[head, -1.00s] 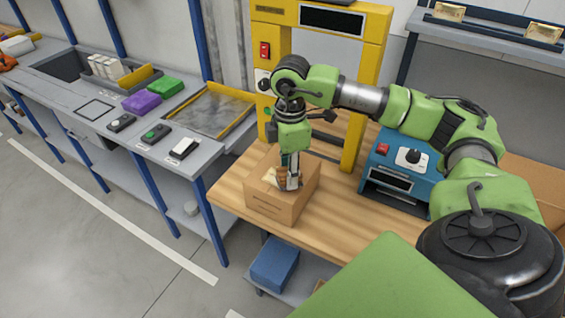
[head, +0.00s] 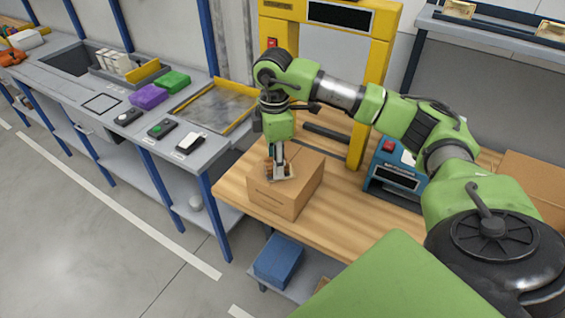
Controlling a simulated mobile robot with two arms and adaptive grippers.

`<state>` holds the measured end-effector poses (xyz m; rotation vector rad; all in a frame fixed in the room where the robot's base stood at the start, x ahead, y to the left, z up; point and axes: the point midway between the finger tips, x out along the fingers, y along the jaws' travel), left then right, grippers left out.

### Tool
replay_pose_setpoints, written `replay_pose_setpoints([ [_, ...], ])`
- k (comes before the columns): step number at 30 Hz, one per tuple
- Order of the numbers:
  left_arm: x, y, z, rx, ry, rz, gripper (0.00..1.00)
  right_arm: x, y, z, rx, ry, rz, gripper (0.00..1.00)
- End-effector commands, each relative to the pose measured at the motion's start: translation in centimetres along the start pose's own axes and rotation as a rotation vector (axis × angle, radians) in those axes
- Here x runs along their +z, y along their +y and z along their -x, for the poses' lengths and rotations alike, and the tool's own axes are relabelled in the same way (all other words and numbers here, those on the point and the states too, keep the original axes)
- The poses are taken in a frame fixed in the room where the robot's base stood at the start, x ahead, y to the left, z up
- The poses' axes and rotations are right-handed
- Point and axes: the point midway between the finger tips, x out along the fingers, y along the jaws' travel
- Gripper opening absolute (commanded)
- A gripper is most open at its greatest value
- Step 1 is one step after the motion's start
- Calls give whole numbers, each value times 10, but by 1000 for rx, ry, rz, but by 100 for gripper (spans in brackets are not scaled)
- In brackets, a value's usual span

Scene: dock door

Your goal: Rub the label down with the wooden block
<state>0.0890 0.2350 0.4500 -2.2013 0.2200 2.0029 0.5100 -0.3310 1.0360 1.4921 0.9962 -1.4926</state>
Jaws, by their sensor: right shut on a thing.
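A brown cardboard box (head: 305,180) sits on the wooden worktop near its left edge. My right gripper (head: 278,174) points down at the left part of the box top, shut on the small wooden block (head: 268,175). The block is low at the box top, and the fingers hide much of it. Whether it is pressing on the surface cannot be told for sure. A little of the pale label (head: 291,171) seems to show beside the fingers; the rest is hidden. My left gripper is out of view.
A yellow frame machine (head: 383,60) stands behind the box, and a blue device (head: 392,170) stands to its right. A grey bench (head: 85,95) with purple and green packs is at left. Bare worktop (head: 355,215) lies right of the box.

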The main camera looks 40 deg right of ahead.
Motion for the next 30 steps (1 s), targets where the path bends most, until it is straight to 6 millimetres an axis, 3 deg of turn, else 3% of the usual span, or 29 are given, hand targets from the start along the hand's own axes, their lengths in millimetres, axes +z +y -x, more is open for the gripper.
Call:
replay_pose_setpoints([
  [6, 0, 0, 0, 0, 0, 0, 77, -12, 12, -1, 3, 5, 1, 13],
  [17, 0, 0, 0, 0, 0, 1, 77, -13, 13, -1, 2, 3, 1, 13],
  [30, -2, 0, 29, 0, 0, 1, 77, -13, 13, 38, 3, 3, 0, 13],
])
